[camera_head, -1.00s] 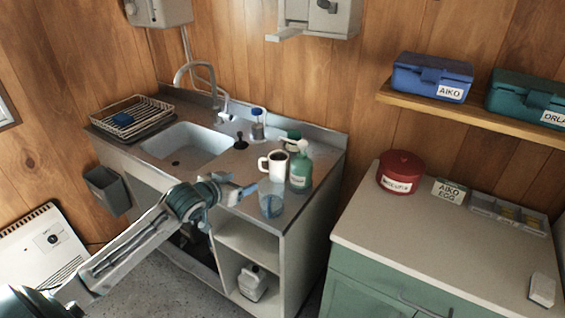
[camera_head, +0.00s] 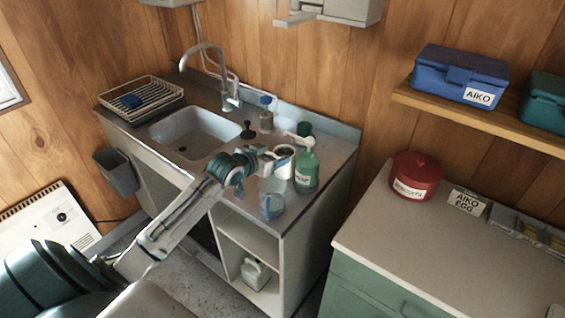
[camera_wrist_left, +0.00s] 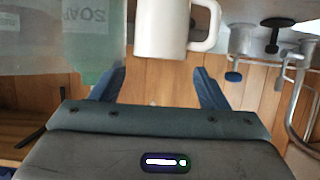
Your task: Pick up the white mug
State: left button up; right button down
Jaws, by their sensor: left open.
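The white mug (camera_head: 287,170) stands on the sink counter, its dark inside showing, partly hidden behind my left gripper (camera_head: 272,160) in the head view. In the left wrist view, which looks upside down, the mug (camera_wrist_left: 163,28) is just beyond and between the two blue fingers of the left gripper (camera_wrist_left: 158,80), with its handle to the right. The fingers are apart and nothing is held between them. My right gripper is not in view.
A green soap bottle (camera_head: 307,172) stands close to the right of the mug. A black plunger-like item (camera_head: 248,130) and a blue-topped bottle (camera_head: 266,118) stand behind, beside the sink (camera_head: 190,134).

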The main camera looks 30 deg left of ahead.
aim_at(290, 150)
pick_arm(q)
jog(key=p+x, duration=0.2)
jog(key=x, duration=0.2)
jog(key=shift+w, duration=0.3)
jog(key=shift+w+f, duration=0.25)
jog(key=shift+w, duration=0.05)
jog(key=shift+s, duration=0.15)
jog(key=shift+c, duration=0.5)
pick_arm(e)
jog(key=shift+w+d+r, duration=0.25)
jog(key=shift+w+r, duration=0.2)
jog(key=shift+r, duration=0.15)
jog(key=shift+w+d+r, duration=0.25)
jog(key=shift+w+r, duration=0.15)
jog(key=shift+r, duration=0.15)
pick_arm(q)
jog(key=c, duration=1)
jog(key=shift+c, duration=0.9)
jog(key=shift+r, duration=0.1)
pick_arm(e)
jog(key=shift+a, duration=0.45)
pick_arm(q)
jog(key=shift+r+p, duration=0.2)
jog(key=shift+p, duration=0.1)
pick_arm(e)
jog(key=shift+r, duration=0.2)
